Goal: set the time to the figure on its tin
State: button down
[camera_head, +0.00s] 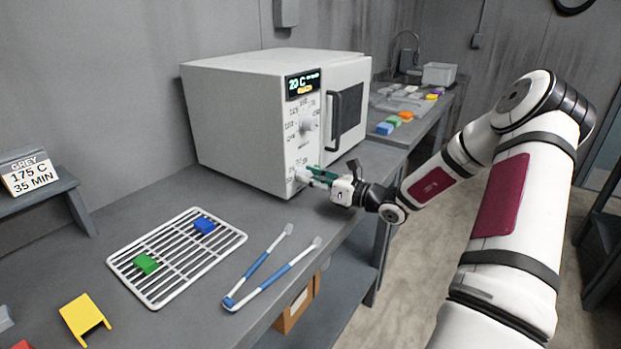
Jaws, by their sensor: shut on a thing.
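A white oven (235,110) stands on the grey bench, its door side to the right. Its control panel has a lit display (303,84) reading about 20 C, with smaller text I cannot read. Below it is an upper dial (307,126) with figures around it. My gripper (309,177) is at the lower knob (301,174), shut on it. The green fingers cover much of the knob, so its setting is hidden. A card (30,174) at the left reads GREY, 175 C, 35 MIN. I cannot make out a tin.
A wire rack (170,283) on the bench holds a green piece (145,264) and a blue piece (204,226). Blue-handled tongs (268,278) lie beside it. A yellow piece (84,317) is at front left. Several coloured pieces and a grey bin (439,73) are on the far bench.

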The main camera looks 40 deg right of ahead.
jog(key=m+p, duration=0.2)
jog(key=shift+r+p, duration=0.1)
jog(key=shift+p, duration=0.25)
jog(key=m+p, duration=0.2)
jog(key=shift+s+m, duration=0.1)
jog(key=shift+m, duration=0.2)
jog(key=shift+m+p, duration=1.3)
jog(key=shift+m, duration=0.7)
jog(key=c, duration=1.2)
grip_release()
jog(key=shift+c, duration=0.2)
